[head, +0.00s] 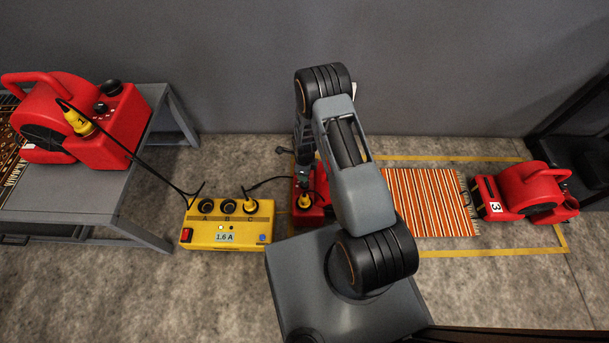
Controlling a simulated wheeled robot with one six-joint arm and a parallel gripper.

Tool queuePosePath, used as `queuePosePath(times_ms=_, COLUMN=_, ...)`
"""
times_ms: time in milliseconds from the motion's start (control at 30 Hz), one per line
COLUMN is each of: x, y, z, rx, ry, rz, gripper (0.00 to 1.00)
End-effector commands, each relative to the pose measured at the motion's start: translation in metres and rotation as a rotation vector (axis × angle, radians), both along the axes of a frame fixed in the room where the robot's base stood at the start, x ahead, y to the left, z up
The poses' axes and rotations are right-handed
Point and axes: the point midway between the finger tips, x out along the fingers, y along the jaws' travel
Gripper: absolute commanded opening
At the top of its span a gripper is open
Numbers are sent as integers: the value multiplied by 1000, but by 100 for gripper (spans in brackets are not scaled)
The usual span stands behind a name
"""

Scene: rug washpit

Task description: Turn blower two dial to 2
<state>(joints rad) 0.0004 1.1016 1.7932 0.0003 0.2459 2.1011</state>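A red blower (308,217) sits on the floor in the middle, mostly hidden behind my arm. Its number and dial cannot be seen, so I cannot confirm that it is blower two. A yellow plug (305,202) shows on its near left part. My gripper (303,176) points down over this blower, close to the yellow plug. Its fingers are too small and covered to tell whether they are open, or whether they touch anything.
A yellow power box (226,237) reads 1.6 A; its socket C holds a plug with a black cable. Another red blower (95,130) stands on a grey table (75,205) at left. A blower marked 3 (530,192) stands right of a striped rug (425,200). Bare floor lies in front.

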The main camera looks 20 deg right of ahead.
Motion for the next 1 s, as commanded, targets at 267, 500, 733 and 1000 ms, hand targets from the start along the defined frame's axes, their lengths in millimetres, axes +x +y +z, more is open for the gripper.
queuePosePath(times_ms=267, x=0, y=0, z=35, rx=0, ry=0, rz=1, gripper=51)
queuePosePath(times_ms=500, x=0, y=0, z=40, rx=0, ry=1, rz=1, gripper=51)
queuePosePath(times_ms=733, x=0, y=0, z=39, rx=1, ry=1, rz=1, gripper=51)
queuePosePath(times_ms=1000, x=0, y=0, z=42, rx=0, ry=0, rz=3, gripper=51)
